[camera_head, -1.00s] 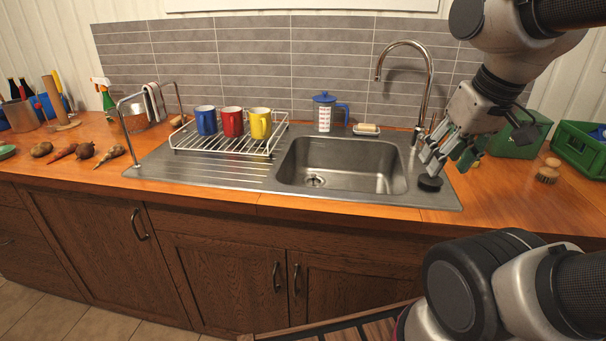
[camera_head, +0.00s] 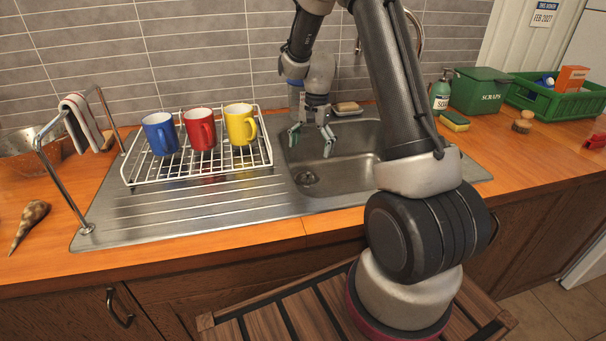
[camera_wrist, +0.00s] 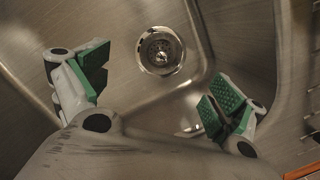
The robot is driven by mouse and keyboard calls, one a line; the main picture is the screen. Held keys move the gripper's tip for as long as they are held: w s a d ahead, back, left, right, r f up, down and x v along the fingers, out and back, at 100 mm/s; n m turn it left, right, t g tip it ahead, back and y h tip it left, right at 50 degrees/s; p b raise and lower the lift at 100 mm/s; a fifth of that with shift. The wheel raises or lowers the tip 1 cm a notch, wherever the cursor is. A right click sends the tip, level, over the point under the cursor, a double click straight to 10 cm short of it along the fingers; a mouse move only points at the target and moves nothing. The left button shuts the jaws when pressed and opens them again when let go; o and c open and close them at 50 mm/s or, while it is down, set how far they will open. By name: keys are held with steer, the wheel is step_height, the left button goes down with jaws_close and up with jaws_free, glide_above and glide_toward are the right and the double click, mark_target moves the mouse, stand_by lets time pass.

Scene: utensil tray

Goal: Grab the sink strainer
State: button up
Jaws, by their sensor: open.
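The sink strainer (camera_head: 307,178) is a round, shiny metal piece in the drain at the bottom left of the steel sink basin (camera_head: 345,172). It also shows in the wrist view (camera_wrist: 160,50), at the top middle, with a bright rim and a darker centre. My gripper (camera_head: 311,143) points down over the left part of the basin, above the strainer and apart from it. Its green-padded fingers are spread with nothing between them. In the wrist view my gripper (camera_wrist: 157,90) has one finger on each side, below the strainer in the picture. My arm hides part of the basin's right side.
A white rack (camera_head: 200,178) with blue (camera_head: 160,134), red (camera_head: 199,130) and yellow (camera_head: 239,125) mugs stands left of the basin. A soap dish (camera_head: 347,109) lies behind it. A soap bottle (camera_head: 440,92), sponge (camera_head: 455,121) and green box (camera_head: 480,91) stand right.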

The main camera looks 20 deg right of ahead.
mark_target(308, 171)
steer(key=f, duration=0.6)
steer(key=a+f, duration=0.1)
steer(key=f, duration=0.2)
steer(key=shift+f, duration=0.3)
steer(key=c, duration=1.2)
steer(key=shift+s, duration=0.1)
steer(key=c, duration=0.3)
steer(key=shift+s, duration=0.1)
steer(key=shift+c, duration=0.3)
